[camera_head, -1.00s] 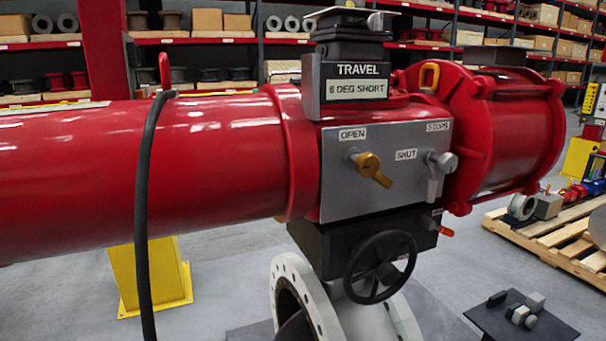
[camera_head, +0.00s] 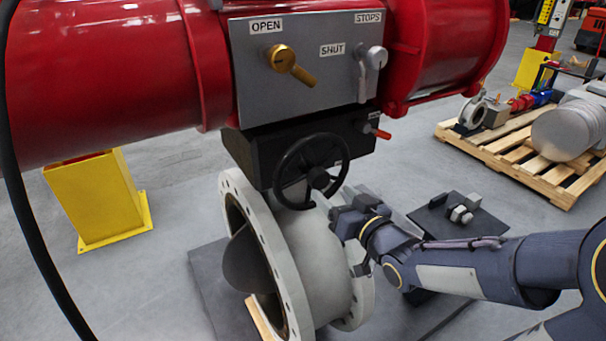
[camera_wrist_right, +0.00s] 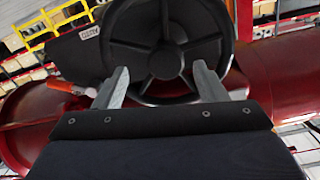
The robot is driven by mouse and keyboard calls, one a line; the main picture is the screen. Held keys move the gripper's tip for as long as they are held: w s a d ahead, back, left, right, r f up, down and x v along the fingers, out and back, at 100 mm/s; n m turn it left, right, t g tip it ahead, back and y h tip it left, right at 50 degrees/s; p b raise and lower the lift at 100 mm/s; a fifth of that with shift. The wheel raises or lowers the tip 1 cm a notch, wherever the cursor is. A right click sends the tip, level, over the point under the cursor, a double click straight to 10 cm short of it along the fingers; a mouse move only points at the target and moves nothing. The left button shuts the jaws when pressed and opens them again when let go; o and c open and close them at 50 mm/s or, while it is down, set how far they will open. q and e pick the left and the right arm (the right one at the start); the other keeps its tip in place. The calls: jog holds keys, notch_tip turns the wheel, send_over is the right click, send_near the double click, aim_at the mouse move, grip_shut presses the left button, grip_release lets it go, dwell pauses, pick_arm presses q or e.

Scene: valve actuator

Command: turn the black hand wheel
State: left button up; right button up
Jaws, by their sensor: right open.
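The black hand wheel (camera_head: 311,170) is mounted on the front of a dark gearbox (camera_head: 262,150) below the grey panel, above the pale valve flange. In the right wrist view the wheel (camera_wrist_right: 165,45) fills the upper middle, with its hub and spokes facing the camera. My right gripper (camera_head: 340,214) is just below and right of the wheel in the head view. In the right wrist view its two fingers (camera_wrist_right: 157,85) are apart, pointing toward the lower part of the wheel, with nothing between them. I cannot tell if they touch the rim. My left gripper is not in view.
A grey panel (camera_head: 310,75) with a brass lever and a grey lever sits above the wheel. A red-orange handle (camera_head: 377,132) sticks out right of the gearbox. A small dark stand (camera_head: 430,220) with blocks and a wooden pallet (camera_head: 520,155) stand to the right.

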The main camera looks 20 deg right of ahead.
aim_at(314, 175)
jog(key=shift+w+a+r+t+y, duration=0.25)
jog(key=shift+w+t+y, duration=0.05)
jog(key=shift+w, duration=0.2)
jog(key=w, duration=0.4)
jog(key=w+a, duration=0.1)
jog(key=w, duration=0.2)
jog(key=shift+w+p, duration=0.1)
jog(key=shift+p, duration=0.2)
jog(key=c, duration=1.4)
jog(key=n+b, duration=0.1)
jog(key=b, duration=0.1)
jog(key=n+b, duration=0.1)
jog(key=b, duration=0.2)
jog(key=shift+a+f+n+b, duration=0.1)
jog(key=shift+f+n+b, duration=0.2)
jog(key=shift+r+n+b, duration=0.2)
jog(key=shift+n+b, duration=0.2)
jog(key=shift+b, duration=0.05)
jog(key=shift+r, duration=0.1)
